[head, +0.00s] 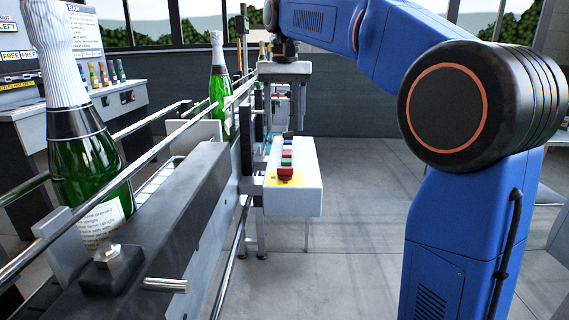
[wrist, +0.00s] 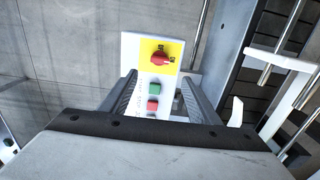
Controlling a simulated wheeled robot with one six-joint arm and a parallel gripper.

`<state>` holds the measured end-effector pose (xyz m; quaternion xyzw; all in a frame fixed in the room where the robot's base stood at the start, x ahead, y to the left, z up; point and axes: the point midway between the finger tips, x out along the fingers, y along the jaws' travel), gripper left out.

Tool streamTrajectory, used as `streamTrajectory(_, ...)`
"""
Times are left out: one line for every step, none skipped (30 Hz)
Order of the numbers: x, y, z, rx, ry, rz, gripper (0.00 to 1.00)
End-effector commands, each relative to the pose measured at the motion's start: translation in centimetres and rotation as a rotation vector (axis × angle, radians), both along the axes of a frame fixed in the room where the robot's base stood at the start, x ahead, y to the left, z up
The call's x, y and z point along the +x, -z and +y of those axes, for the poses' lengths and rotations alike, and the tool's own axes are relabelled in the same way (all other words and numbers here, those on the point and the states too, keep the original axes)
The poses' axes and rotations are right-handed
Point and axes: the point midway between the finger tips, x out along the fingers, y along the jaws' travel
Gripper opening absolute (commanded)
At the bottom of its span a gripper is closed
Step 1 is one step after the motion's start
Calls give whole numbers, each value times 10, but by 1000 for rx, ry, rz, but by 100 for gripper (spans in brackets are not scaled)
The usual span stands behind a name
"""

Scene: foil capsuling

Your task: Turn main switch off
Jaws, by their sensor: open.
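The main switch is a red rotary knob (wrist: 161,57) on a yellow plate (wrist: 149,45), at the end of a white control box (wrist: 131,42). In the head view the red knob (head: 285,172) and the box (head: 309,190) show beside the bottling line. The knob's exact setting is too small to read. My gripper (wrist: 159,80) is open and empty, its two fingers apart with the box seen between them. The knob lies beyond the fingertips in the wrist view. In the head view my gripper (head: 289,120) points down above the box's far part.
A green button (wrist: 155,88) and a red button (wrist: 153,105) sit on the same box. The conveyor with steel rails (head: 150,150) runs along the left, carrying a near green bottle (head: 85,160) and a farther one (head: 218,85). Open floor lies right of the box.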

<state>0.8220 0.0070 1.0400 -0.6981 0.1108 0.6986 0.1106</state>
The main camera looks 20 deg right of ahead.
Motion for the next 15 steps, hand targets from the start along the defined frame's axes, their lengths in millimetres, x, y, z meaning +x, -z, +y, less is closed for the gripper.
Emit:
streamTrajectory(-1, 10, 0, 0, 0, 2, 56)
streamTrajectory(-1, 15, 0, 0, 0, 3, 56)
streamTrajectory(-1, 22, 0, 0, 0, 2, 56)
streamTrajectory(-1, 28, 0, 0, 0, 2, 56)
streamTrajectory(-1, 33, 0, 0, 0, 2, 56)
streamTrajectory(-1, 40, 0, 0, 0, 2, 56)
streamTrajectory(-1, 45, 0, 0, 0, 2, 56)
streamTrajectory(-1, 50, 0, -1, 0, 1, 56)
streamTrajectory(-1, 57, 0, 0, 0, 2, 56)
streamTrajectory(-1, 63, 0, 0, 0, 2, 56)
streamTrajectory(-1, 68, 0, -1, 0, 1, 56)
streamTrajectory(-1, 75, 0, 0, 0, 2, 56)
streamTrajectory(-1, 81, 0, 0, 0, 2, 56)
streamTrajectory(-1, 86, 0, -1, 0, 1, 56)
streamTrajectory(-1, 92, 0, 0, 0, 2, 56)
